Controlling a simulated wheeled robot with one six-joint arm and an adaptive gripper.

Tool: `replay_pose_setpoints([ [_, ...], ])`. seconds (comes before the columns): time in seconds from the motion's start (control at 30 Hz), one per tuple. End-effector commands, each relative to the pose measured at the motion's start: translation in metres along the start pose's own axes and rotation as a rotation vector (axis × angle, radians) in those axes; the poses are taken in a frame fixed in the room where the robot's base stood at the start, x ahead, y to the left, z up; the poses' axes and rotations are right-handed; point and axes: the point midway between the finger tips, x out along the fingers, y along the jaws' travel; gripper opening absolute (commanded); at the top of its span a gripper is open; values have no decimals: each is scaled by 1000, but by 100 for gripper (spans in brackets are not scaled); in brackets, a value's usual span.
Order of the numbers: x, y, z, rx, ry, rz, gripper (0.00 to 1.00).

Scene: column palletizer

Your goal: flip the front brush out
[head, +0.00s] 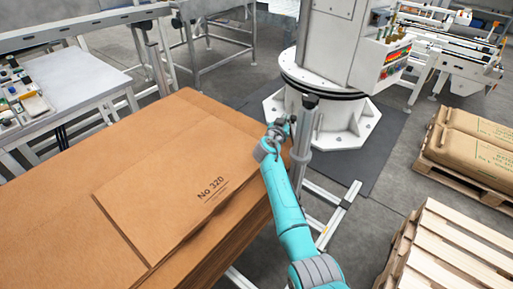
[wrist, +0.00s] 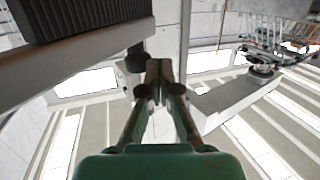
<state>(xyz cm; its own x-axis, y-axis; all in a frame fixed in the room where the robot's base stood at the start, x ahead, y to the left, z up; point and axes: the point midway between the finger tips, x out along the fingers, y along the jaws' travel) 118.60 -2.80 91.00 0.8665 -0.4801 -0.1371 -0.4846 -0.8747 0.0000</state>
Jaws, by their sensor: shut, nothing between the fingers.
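My gripper (head: 278,130) is beside the right edge of the cardboard stack, close to an upright grey post with a black top (head: 309,103). In the wrist view my gripper (wrist: 160,72) has its fingertips together with nothing between them. A dark ribbed strip on a grey bar, which looks like the brush (wrist: 82,16), crosses the upper left of the wrist view. A dark round knob (wrist: 135,60) hangs below the bar's end, just left of the fingertips; I cannot tell whether they touch. I cannot make out the brush in the head view.
A cardboard stack (head: 160,190) fills the left. A white machine column (head: 325,75) stands behind my gripper. A wooden pallet (head: 450,250) and a pallet with brown sacks (head: 475,140) are on the right. A grey table (head: 75,75) stands at the upper left.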

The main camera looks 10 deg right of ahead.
Motion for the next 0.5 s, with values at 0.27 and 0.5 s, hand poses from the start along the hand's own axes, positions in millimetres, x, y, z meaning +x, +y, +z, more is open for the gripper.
replay_pose_setpoints([
  [0.27,17,25,-3,25,0,194,0],
  [0.5,24,45,-3,42,0,303,0],
])
